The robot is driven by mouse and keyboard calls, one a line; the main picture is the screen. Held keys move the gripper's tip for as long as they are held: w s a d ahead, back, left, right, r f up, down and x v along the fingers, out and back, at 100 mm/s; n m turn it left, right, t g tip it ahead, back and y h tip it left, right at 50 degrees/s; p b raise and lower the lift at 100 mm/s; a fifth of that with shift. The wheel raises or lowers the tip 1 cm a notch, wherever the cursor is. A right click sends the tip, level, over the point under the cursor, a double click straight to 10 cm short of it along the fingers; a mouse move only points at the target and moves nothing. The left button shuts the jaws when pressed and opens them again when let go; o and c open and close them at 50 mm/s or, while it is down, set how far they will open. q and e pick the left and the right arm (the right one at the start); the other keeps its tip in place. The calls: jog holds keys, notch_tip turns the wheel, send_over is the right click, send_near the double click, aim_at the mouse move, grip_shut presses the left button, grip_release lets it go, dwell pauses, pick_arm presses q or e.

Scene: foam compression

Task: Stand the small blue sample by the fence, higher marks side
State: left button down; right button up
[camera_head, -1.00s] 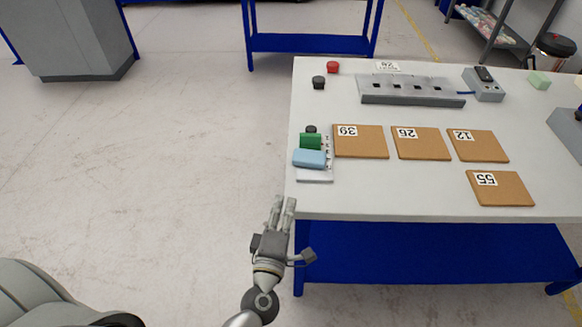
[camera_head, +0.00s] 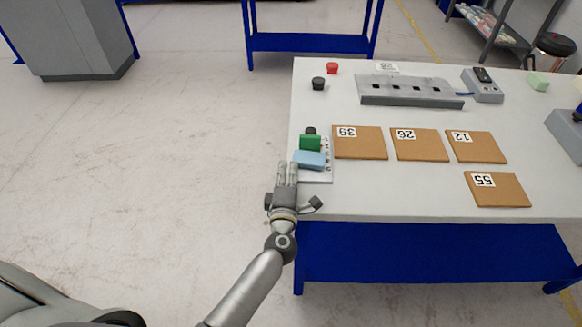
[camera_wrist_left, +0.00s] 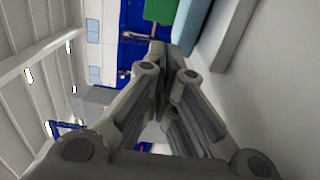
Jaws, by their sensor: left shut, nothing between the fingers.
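The small blue sample (camera_head: 309,160) is a light blue block on a narrow white strip (camera_head: 318,178) with dark marks along its right side, at the table's left edge. A green block (camera_head: 310,142) stands just behind it. My left gripper (camera_head: 288,164) is shut and empty, its fingertips close to the blue block's near left side; I cannot tell if they touch. I cannot make out which piece is the fence. My right gripper is not in view.
Brown numbered boards (camera_head: 360,148) lie right of the strip. A dark knob (camera_head: 311,130) is behind the green block. A grey slotted fixture (camera_head: 410,90), a control box (camera_head: 483,88) and red and black buttons stand farther back. The table front between strip and boards is clear.

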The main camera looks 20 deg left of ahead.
aim_at(309, 157)
pick_arm(q)
jog(key=shift+w+d, duration=0.3)
jog(key=shift+w, duration=0.1)
jog(key=shift+w+d, duration=0.5)
jog(key=shift+w, duration=0.35)
